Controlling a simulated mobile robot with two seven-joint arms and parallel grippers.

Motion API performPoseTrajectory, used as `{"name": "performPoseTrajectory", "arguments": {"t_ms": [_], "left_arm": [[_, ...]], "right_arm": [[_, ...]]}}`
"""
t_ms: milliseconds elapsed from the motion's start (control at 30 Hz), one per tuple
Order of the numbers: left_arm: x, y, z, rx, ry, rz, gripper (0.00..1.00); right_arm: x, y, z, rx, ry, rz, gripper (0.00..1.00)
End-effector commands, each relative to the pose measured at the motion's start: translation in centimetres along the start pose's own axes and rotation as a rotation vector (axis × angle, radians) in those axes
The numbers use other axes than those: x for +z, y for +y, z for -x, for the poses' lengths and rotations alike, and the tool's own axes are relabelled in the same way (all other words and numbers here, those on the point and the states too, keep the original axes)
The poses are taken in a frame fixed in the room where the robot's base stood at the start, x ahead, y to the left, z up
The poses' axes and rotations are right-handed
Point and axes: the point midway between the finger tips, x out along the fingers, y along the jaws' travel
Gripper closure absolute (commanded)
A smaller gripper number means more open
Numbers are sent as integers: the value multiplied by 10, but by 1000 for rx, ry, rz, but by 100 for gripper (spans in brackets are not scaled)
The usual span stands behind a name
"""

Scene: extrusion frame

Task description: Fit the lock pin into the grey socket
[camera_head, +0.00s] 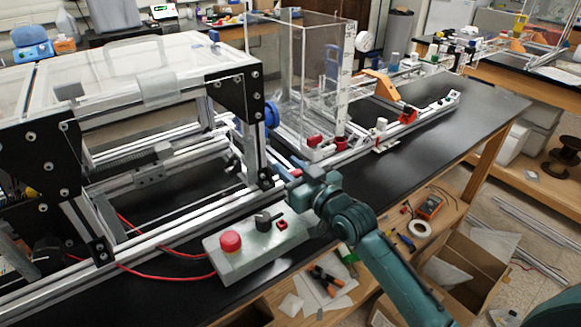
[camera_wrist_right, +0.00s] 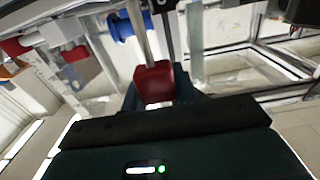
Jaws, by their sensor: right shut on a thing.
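My right gripper (camera_head: 288,180) is at the front right corner of the extrusion frame (camera_head: 255,135), above and behind the control box. In the right wrist view, it is shut on a red-headed piece (camera_wrist_right: 155,84), which looks like the lock pin. A grey rod shows just beyond the red head; I cannot tell whether it belongs to the pin or the frame. I cannot pick out the grey socket with certainty, nor tell whether the pin touches anything. My left gripper is not in view.
A grey control box (camera_head: 262,255) with a red button (camera_head: 230,241) and red cables stands just below the gripper. A blue round part (camera_head: 271,114) and a clear box (camera_head: 310,75) are behind it. The black bench top (camera_head: 480,110) is mostly clear at right.

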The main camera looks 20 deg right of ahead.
Motion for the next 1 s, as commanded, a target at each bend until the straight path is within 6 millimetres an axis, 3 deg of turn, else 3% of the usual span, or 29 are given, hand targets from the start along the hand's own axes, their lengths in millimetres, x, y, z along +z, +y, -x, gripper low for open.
{"name": "performPoseTrajectory", "arguments": {"t_ms": [267, 300, 600, 867, 1000], "left_arm": [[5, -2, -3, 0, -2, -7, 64], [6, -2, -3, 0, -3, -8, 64], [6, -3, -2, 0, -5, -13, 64], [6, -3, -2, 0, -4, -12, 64], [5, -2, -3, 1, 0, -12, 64]], "right_arm": [[8, 0, 0, 0, -1, 0, 94], [8, 0, 0, 0, -1, 0, 71], [7, 0, 0, 0, 0, 0, 46], [7, 0, 0, 0, -1, 0, 46], [9, 0, 13, 0, -2, 1, 46]]}}
